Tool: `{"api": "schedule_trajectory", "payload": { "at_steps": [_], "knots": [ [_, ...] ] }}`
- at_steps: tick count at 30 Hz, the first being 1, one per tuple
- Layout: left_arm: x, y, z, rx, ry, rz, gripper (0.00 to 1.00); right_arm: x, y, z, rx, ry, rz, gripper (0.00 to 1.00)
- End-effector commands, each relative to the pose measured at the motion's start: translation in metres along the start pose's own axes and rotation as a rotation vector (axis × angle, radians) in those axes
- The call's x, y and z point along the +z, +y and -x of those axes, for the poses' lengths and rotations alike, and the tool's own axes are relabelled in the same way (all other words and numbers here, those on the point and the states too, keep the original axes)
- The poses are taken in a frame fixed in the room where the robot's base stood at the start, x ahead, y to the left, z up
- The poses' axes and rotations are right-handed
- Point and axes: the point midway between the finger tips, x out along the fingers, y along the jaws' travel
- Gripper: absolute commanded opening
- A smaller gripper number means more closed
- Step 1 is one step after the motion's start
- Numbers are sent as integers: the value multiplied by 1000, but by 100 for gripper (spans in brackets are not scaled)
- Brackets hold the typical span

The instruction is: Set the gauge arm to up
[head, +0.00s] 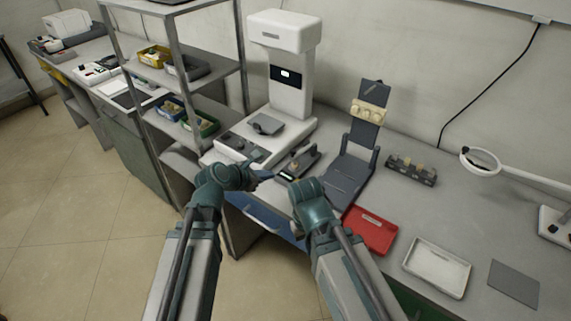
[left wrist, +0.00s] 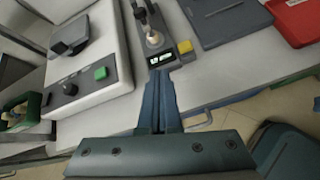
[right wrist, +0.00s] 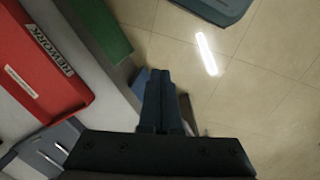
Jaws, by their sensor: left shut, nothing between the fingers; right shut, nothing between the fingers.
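The gauge (head: 302,163) is a small dark grey device on the bench, between the white column machine and the dark grey stand. In the left wrist view, the gauge (left wrist: 161,60) shows a lit display, a yellow block and a dark arm (left wrist: 141,14) with a pale round piece near it. I cannot tell the arm's exact position. My left gripper (head: 268,176) is shut and empty, its tips just in front of the gauge's display end; they also show in the left wrist view (left wrist: 158,80). My right gripper (right wrist: 160,82) is shut and empty at the bench's front edge, away from the gauge.
The white column machine (head: 290,92) stands left of the gauge, and the dark grey stand (head: 347,172) right of it. A red tray (head: 370,230), a white tray (head: 437,267) and a small dark rack (head: 412,170) lie further right. Metal shelves (head: 178,75) stand at the left.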

Motion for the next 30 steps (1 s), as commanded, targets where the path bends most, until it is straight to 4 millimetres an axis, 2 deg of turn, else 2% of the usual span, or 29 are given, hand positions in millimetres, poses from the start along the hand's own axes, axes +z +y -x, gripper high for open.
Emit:
{"api": "schedule_trajectory", "payload": {
  "at_steps": [3, 6, 14, 17, 24, 30],
  "knots": [
    [12, 7, 0, 27, -58, 188, 0, 0, 0, 0, 0, 0, 0, 0],
    [17, 11, 1, 36, -85, 278, 0, 0, 0, 0, 0, 0, 0, 0],
    [19, 12, -4, 40, -96, 317, 0, 0, 0, -3, 0, 0, 0, 0],
    [19, 13, -16, 38, -96, 314, 0, -1, -1, -10, 0, 0, 0, 0],
    [22, 16, -60, 38, -95, 314, 0, -2, -3, -33, 0, 0, 0, 0],
    [25, 17, -86, 39, -95, 313, 0, -3, -4, -46, 0, 0, 1, 0]
  ]
}}
